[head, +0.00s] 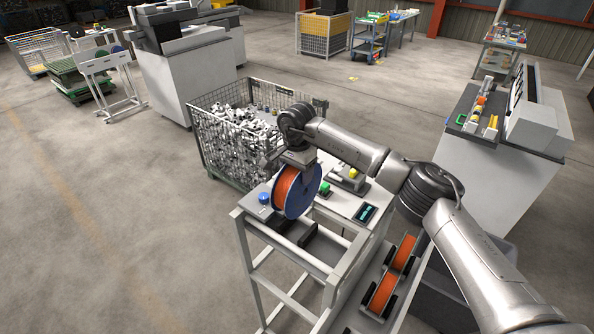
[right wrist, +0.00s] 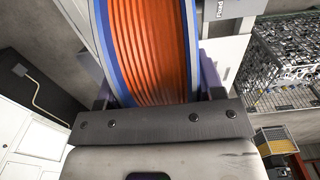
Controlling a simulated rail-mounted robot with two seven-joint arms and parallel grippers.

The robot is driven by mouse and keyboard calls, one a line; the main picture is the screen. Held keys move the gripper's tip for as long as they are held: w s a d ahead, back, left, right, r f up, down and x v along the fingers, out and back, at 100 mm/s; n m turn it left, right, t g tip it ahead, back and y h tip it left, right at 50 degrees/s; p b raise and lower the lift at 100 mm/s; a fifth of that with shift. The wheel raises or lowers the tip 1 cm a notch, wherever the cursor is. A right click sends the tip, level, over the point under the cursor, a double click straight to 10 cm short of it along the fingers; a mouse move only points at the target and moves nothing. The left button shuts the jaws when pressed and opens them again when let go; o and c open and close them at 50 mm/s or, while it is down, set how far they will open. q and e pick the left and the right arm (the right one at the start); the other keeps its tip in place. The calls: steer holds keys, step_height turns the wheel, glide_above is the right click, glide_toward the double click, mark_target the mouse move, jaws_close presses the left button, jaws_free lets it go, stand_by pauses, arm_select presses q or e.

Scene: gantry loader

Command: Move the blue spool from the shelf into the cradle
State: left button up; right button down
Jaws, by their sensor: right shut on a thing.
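The blue spool (head: 315,192), with blue flanges and orange winding, hangs upright in my right gripper (head: 297,167). In the right wrist view the spool (right wrist: 150,45) fills the space between the two fingers (right wrist: 158,85), which are shut on it. Two dark blocks that look like the cradle (head: 308,229) sit on the grey stand just below the spool. The spool appears above them; the exact gap is hard to judge. The shelf (head: 350,318) is at the lower right, with two orange-wound spools (head: 382,292) between black supports. My left gripper is out of view.
On the stand's white top are a blue button (head: 264,198), a green button (head: 324,188) and a small display (head: 366,212). A wire crate (head: 222,150) of metal parts stands behind. A white machine (head: 490,170) stands right. Open floor lies left.

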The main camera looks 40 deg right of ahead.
steer(key=shift+f, duration=0.1)
steer(key=shift+f+b, duration=3.15)
steer(key=shift+f, duration=1.9)
steer(key=shift+f+b, duration=0.55)
steer(key=shift+f, duration=0.45)
steer(key=shift+c, duration=2.4)
jaws_free()
steer(key=o, duration=0.3)
steer(key=shift+f, duration=0.1)
